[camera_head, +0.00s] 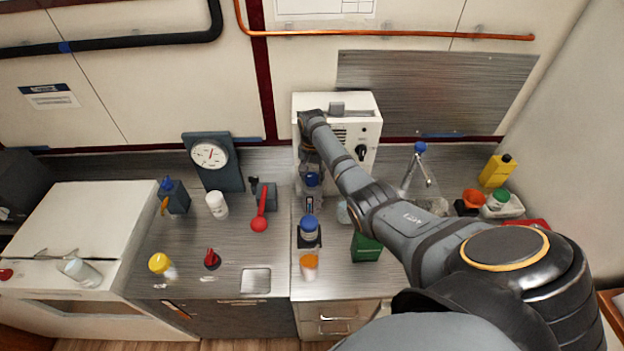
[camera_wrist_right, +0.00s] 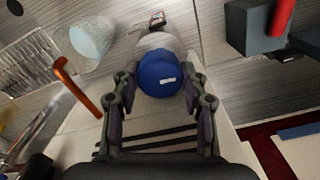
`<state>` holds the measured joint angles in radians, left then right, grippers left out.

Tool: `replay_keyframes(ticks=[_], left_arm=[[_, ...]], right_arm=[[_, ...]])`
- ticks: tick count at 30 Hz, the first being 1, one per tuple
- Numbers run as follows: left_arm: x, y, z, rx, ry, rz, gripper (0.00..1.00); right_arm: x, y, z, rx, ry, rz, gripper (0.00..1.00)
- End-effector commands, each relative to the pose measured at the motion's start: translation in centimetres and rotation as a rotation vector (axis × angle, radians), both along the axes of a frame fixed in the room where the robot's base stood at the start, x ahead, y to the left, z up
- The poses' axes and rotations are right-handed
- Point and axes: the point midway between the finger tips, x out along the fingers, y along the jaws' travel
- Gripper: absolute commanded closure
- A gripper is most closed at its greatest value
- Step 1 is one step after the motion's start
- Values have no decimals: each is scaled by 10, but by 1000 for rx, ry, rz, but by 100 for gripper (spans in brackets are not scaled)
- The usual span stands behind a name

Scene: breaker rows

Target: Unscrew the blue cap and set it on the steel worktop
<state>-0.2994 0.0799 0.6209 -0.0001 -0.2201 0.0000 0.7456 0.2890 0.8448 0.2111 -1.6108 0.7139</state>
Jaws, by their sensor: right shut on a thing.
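My right gripper (camera_head: 312,172) reaches down in front of the white instrument box. In the right wrist view its fingers (camera_wrist_right: 160,88) are closed on the two sides of a blue cap (camera_wrist_right: 160,72) with a small white mark. The blue cap also shows in the head view (camera_head: 312,180). A pale bottle (camera_wrist_right: 160,42) shows directly beyond the cap, which appears to sit on it; the fingers and cap hide part of it. The steel worktop (camera_head: 272,253) lies around and in front. My left gripper is out of view.
A second blue-capped jar (camera_head: 309,229) stands on a dark base in front. The white box (camera_head: 363,109) is behind. A green box (camera_head: 366,247), an orange-topped cup (camera_head: 309,266) and a red-handled tool (camera_head: 260,221) stand nearby.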

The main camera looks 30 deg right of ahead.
Motion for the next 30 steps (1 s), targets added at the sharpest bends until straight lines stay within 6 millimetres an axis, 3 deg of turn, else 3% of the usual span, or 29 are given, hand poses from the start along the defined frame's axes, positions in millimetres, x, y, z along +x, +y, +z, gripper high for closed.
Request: replay_keyframes(ticks=[1, 2, 5, 16, 30], left_arm=[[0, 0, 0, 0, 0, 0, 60], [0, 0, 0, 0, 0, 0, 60], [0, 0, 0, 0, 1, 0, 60], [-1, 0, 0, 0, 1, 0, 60], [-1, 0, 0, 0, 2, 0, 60]], right_arm=[[0, 0, 0, 0, 0, -1, 84], [0, 0, 0, 0, 0, -1, 52], [0, 0, 0, 0, 0, -2, 39], [0, 0, 0, 0, 0, -77, 37], [0, 0, 0, 0, 0, -1053, 37]])
